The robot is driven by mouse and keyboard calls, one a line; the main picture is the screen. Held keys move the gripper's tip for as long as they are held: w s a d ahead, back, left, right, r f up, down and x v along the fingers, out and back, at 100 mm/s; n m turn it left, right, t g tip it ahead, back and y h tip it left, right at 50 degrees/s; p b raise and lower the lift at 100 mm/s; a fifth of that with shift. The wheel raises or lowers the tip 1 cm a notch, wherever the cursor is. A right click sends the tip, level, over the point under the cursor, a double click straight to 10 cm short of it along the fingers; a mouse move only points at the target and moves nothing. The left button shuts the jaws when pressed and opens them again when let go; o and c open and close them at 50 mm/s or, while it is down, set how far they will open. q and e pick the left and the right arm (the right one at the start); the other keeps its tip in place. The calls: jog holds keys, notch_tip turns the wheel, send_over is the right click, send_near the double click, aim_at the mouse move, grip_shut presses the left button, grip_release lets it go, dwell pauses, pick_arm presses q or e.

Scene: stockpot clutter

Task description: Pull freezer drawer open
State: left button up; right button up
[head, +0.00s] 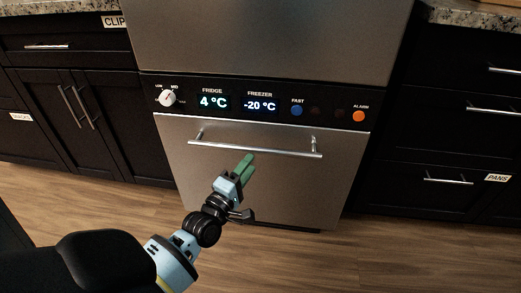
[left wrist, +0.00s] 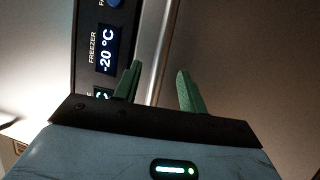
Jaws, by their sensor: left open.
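The freezer drawer (head: 265,185) is a steel front below the control panel, and it looks shut. Its handle (head: 270,150) is a horizontal steel bar near the top of the front. My left gripper (head: 246,165) is open, just below the middle of the handle in the head view. In the left wrist view the handle (left wrist: 153,50) runs up the picture between the two green fingers of the left gripper (left wrist: 158,85). I cannot tell whether the fingers reach around the bar. No finger is closed on it. My right gripper is not in view.
The control panel (head: 330,112) with the fridge and freezer displays lies above the drawer. Dark cabinets (head: 75,110) stand on the left and more drawers (head: 450,140) on the right. The wooden floor (head: 340,255) in front is clear apart from my arm.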

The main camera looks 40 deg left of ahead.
aim_at(258, 153)
pick_arm(q)
jog(key=shift+b+x, duration=0.9)
jog(key=shift+x, duration=2.6)
jog(key=shift+f, duration=0.1)
jog(key=shift+c, duration=0.3)
jog(key=c, duration=0.7)
grip_shut()
